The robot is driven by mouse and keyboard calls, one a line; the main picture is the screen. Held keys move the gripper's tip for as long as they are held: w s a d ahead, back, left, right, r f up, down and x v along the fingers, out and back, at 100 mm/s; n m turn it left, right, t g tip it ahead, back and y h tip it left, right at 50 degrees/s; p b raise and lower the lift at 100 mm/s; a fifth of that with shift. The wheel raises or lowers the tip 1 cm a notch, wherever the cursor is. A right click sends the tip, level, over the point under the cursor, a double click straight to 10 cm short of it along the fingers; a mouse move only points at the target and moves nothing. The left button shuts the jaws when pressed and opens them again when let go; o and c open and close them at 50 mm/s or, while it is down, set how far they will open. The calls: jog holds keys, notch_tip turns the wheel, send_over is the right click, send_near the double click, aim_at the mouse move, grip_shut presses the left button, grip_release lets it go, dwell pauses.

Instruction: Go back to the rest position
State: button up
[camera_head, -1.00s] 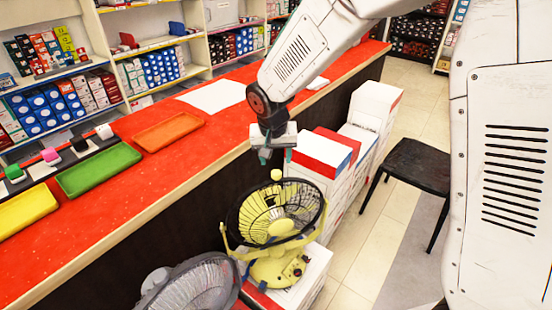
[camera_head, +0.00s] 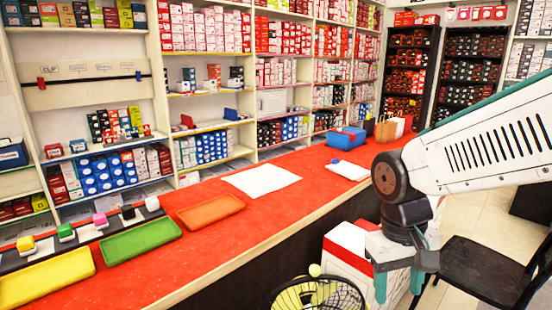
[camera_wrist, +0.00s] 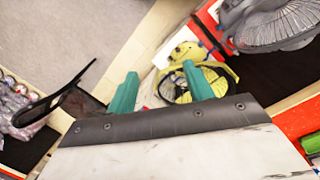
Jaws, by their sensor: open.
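My gripper (camera_head: 398,288) hangs from my arm at the right of the head view, with its teal fingers pointing down. In the wrist view my gripper (camera_wrist: 160,92) shows two teal fingers spread apart with nothing between them. It is open and empty. A yellow fan (camera_head: 318,294) stands below and to the left of it, cut off by the bottom edge. In the wrist view the yellow fan (camera_wrist: 186,52) lies beyond the fingers, and one finger partly covers it. I cannot tell any contact with it.
The red counter (camera_head: 285,205) carries yellow (camera_head: 45,279), green (camera_head: 142,240) and orange (camera_head: 211,210) trays, white paper and a blue box (camera_head: 346,138). White boxes (camera_head: 350,245) stand beside the counter. A black chair (camera_head: 485,272) is at right. A grey fan (camera_wrist: 272,24) shows in the wrist view.

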jog(key=s+d+r+t, duration=0.1)
jog(key=s+d+r, duration=0.1)
jog(key=s, duration=0.3)
jog(key=s+d+r+m+t+y, duration=0.1)
jog(key=s+d+r, duration=0.2)
jog(key=s, duration=0.3)
jog(key=shift+s+d+r+m+t, duration=0.15)
jog(key=shift+s+r+m+t, duration=0.15)
jog(key=shift+r, duration=0.2)
